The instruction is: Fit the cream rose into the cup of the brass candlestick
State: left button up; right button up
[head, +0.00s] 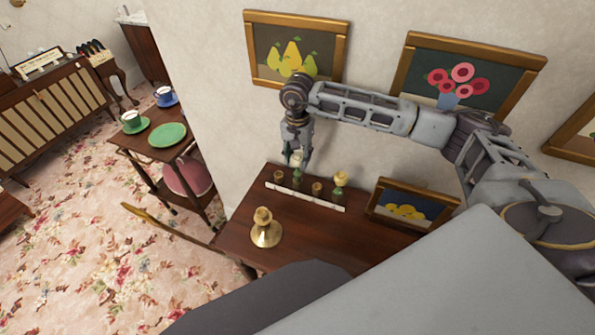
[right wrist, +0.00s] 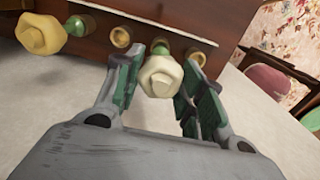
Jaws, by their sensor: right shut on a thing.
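The brass candlestick (head: 265,230) stands upright on the dark wooden table, left of and in front of a narrow rack (head: 305,197). My right gripper (head: 297,158) is over the rack, pointing down, shut on a cream rose (right wrist: 162,76) with a green part below it. In the right wrist view the rose shows between the fingers (right wrist: 155,85). I cannot tell whether its lower end is still in the rack. My left gripper is out of view.
The dark table (head: 300,230) is clear around the candlestick. A framed picture (head: 405,207) leans at the table's right, near the wall. Two more pictures (head: 296,48) (head: 465,75) hang behind my arm. A side table with a green plate (head: 167,134) and cups stands left.

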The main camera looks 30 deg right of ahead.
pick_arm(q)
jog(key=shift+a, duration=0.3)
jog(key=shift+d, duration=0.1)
pick_arm(e)
jog(key=shift+r, duration=0.5)
jog(key=shift+r+p, duration=0.3)
jog(key=shift+r, duration=0.1)
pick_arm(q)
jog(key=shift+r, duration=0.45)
pick_arm(e)
jog(key=shift+r, duration=0.3)
